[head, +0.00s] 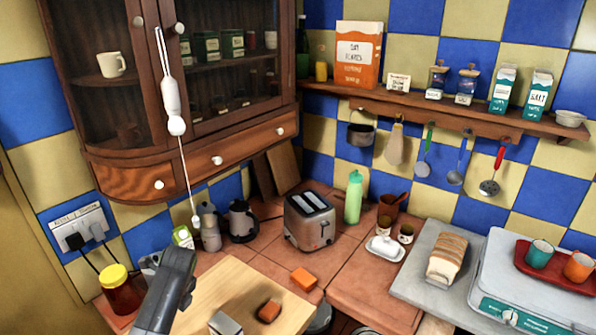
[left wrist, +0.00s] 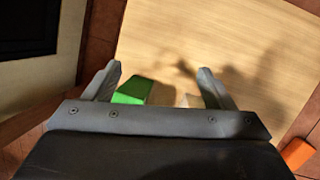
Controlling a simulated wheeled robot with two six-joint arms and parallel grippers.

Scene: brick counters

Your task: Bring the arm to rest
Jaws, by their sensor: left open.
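The grey arm of my left side (head: 165,290) comes in at the lower left of the head view, beside the wooden board (head: 215,292). In the left wrist view my left gripper (left wrist: 160,76) has its two fingers spread apart over the pale board (left wrist: 195,35). A green object (left wrist: 131,90) shows partly beyond the gripper's body, close to the left finger; whether they touch I cannot tell. A small pale thing (left wrist: 190,101) is beside the right finger, mostly hidden. My right gripper is in neither view.
An orange block (head: 303,279) lies on the tiles by the board, and an orange-brown block (head: 268,311) lies on it. A toaster (head: 310,222) stands behind. A wall cabinet (head: 170,90) overhangs the back left.

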